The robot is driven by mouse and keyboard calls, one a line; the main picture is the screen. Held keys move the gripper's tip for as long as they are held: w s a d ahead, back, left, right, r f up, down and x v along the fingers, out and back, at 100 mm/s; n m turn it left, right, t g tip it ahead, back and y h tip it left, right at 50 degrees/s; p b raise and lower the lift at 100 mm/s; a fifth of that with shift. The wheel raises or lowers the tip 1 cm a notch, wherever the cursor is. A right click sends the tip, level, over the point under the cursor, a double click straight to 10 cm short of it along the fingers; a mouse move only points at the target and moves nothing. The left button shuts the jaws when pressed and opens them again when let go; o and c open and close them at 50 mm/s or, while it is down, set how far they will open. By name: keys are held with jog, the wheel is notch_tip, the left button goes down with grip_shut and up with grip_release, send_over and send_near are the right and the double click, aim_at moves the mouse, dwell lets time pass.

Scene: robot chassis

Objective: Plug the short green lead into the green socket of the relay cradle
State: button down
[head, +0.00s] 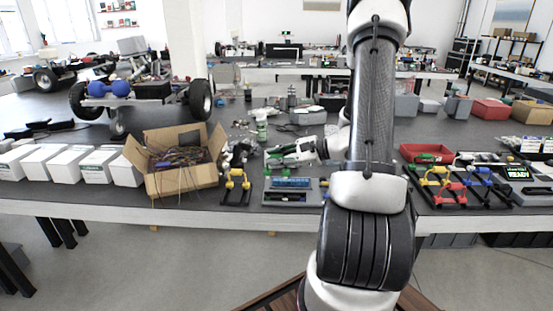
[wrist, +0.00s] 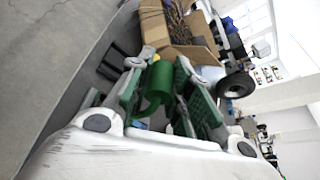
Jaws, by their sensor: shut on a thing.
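The short green lead (wrist: 157,83) shows in the wrist view as a thick green piece between the green-padded fingers of my gripper (wrist: 160,68). My gripper is shut on it. In the head view my gripper (head: 283,155) is above the bench, over the back of a grey tray with a blue block, which looks like the relay cradle (head: 291,197). The lead is held above the cradle, apart from it as far as I can tell. The green socket is too small to make out for sure; a little green shows at the cradle's left side.
A yellow lead on a dark stand (head: 237,186) stands left of the cradle. An open cardboard box (head: 181,179) of wires is further left. At right are a red bin (head: 428,152), several coloured leads on stands and a READY display (head: 518,173). The bench's front edge is close.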

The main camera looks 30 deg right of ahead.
jog(key=shift+f, duration=0.15)
jog(key=shift+f, duration=2.75)
jog(key=shift+f, duration=1.35)
jog(key=c, duration=1.2)
grip_release()
jog(key=v, duration=1.2)
jog(key=shift+f, duration=0.1)
